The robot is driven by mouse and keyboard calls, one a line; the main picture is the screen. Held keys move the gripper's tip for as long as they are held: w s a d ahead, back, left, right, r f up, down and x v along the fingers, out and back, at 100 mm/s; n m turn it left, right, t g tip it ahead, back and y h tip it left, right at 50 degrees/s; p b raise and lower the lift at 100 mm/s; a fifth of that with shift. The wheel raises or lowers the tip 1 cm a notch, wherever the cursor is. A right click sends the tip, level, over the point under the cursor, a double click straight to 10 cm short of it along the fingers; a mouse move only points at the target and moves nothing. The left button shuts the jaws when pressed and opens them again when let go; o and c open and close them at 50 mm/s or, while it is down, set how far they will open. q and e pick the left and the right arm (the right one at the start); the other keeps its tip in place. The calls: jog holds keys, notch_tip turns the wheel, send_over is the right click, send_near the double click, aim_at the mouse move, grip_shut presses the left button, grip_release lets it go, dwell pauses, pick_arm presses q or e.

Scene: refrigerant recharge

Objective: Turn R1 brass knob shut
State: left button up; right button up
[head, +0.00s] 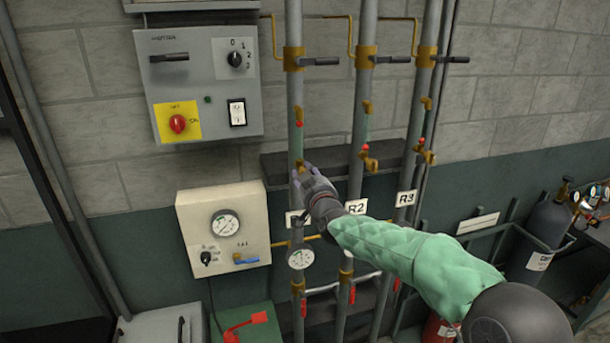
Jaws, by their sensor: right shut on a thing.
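The R1 brass knob (301,164) is on the leftmost of three grey vertical pipes (295,90), below a red dot and a short sight tube. My right gripper (303,174) reaches in from the lower right and is shut on this knob, with its fingers covering much of it. The knob's turn angle cannot be told. The white label below on this pipe is partly hidden by my gripper. My left gripper is not in view.
A pressure gauge (300,257) hangs below my wrist. A beige gauge box (225,235) and a grey switch panel (197,85) are on the left wall.

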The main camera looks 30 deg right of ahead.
jog(key=shift+f, duration=0.15)
jog(key=o, duration=1.2)
jog(key=shift+c, duration=0.2)
jog(key=v, duration=1.2)
jog(key=a+f+g+y+b, duration=0.2)
jog(key=a+f+g+b, duration=0.15)
jog(key=f, duration=1.15)
jog(key=a+f+g+y+b, duration=0.25)
jog(key=a+f, duration=0.25)
jog(key=f, duration=1.1)
jog(key=a+f+g+y+b, duration=0.15)
jog(key=a+f+b, duration=0.25)
jog(key=f, duration=1.1)
jog(key=s+a+f+g+b, duration=0.2)
jog(key=s+a+f+g, duration=0.1)
jog(key=s+f, duration=0.4)
jog(key=s+a+f+g+y+b, duration=0.1)
jog(key=s+a+f+g+b, duration=0.2)
jog(key=f, duration=1.1)
jog(key=s+a+f+g+y+b, duration=0.1)
jog(key=s+a+f+g+b, duration=0.2)
jog(key=s+a+f, duration=0.4)
jog(key=s+f, duration=0.4)
jog(key=s, duration=0.2)
jog(key=shift+a+f, duration=0.2)
